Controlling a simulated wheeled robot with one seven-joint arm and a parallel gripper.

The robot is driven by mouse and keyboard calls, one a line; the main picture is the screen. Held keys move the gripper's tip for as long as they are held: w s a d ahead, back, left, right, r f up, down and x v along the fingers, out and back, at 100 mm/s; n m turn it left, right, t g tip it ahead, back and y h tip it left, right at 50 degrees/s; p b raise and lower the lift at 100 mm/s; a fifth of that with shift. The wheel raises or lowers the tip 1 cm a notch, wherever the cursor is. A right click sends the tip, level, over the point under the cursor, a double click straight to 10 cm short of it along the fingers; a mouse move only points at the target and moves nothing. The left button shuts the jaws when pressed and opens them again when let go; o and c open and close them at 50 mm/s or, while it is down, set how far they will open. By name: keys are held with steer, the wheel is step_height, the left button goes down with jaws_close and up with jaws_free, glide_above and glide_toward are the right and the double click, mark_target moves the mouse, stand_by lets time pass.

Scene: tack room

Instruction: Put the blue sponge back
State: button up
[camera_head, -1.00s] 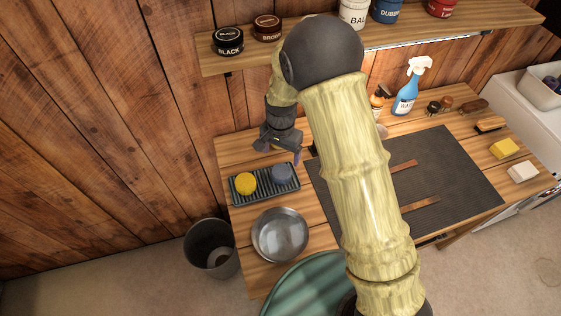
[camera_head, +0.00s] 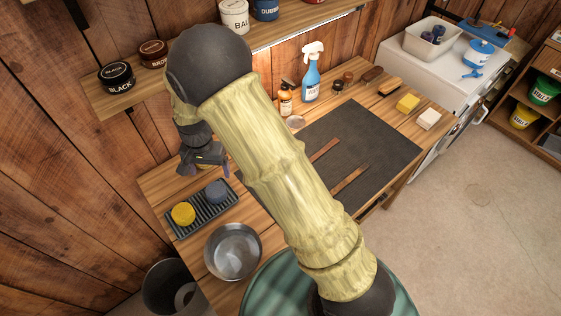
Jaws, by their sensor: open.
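A round blue-grey sponge (camera_head: 217,192) rests in the dark ribbed tray (camera_head: 192,229) at the left end of the wooden bench. A round yellow sponge (camera_head: 183,214) sits beside it in the same tray. My gripper (camera_head: 207,166) is open, with nothing seen in it. It hangs just behind and above the tray, apart from the blue sponge. My arm reaches across the middle of the picture and hides part of the bench and mat.
A metal bowl (camera_head: 233,252) stands in front of the tray. A dark mat (camera_head: 375,140) with leather straps covers the bench middle. A blue spray bottle (camera_head: 311,78) and an amber bottle (camera_head: 285,100) stand behind. A shelf (camera_head: 110,104) overhangs at the back left. A bin (camera_head: 170,288) stands below.

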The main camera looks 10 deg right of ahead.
steer(key=s+d+r+n+t, duration=0.1)
steer(key=s+d+r, duration=0.3)
steer(key=d, duration=0.3)
steer(key=s+d+r+n, duration=0.1)
steer(key=s+d+r, duration=0.3)
steer(key=d, duration=0.4)
steer(key=s+d+r+n+t, duration=0.1)
steer(key=s+d+r, duration=0.4)
steer(key=d, duration=0.2)
steer(key=shift+s+d+n+t, duration=0.3)
steer(key=shift+d+n, duration=0.1)
